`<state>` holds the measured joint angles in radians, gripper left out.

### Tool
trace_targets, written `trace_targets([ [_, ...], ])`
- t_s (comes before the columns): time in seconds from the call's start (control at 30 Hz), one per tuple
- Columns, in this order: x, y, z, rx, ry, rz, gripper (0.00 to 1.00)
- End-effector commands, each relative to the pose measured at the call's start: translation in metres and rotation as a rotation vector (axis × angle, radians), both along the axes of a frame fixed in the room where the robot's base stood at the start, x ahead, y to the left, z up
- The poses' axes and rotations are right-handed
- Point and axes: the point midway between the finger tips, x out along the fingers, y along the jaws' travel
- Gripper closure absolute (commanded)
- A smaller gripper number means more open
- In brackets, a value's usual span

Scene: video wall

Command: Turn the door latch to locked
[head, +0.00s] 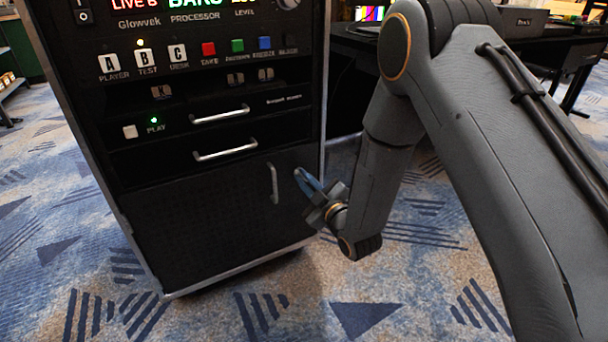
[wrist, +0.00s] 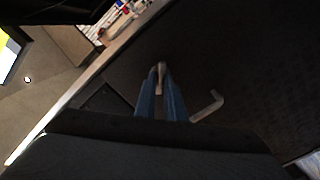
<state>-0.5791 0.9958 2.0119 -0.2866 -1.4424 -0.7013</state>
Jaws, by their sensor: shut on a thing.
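The black cabinet door (head: 200,215) is closed at the bottom of the rack, with a pale vertical handle (head: 273,183) near its right edge. My gripper (head: 302,175) is at the door's right edge, just right of that handle. In the wrist view its two blue fingers (wrist: 161,90) are shut on a small pale latch (wrist: 161,68) that sticks out from the dark door. The latch is mostly hidden between the fingers, and I cannot tell its turn position. The handle (wrist: 208,106) lies to the right of the fingers, apart from them.
Above the door are two drawers with pale handles (head: 224,149) and a panel of lit buttons (head: 176,55). A dark desk (head: 480,45) stands behind at the right. Patterned carpet (head: 230,310) in front of the rack is clear.

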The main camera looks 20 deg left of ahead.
Motion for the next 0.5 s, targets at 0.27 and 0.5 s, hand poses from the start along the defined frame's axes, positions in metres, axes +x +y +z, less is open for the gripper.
trace_targets([
  [0.27,-0.0022,0.0008,0.0002,-0.171,-0.198,0.001,1.0],
  [0.5,-0.0023,0.001,-0.001,-0.316,-0.367,0.001,1.0],
])
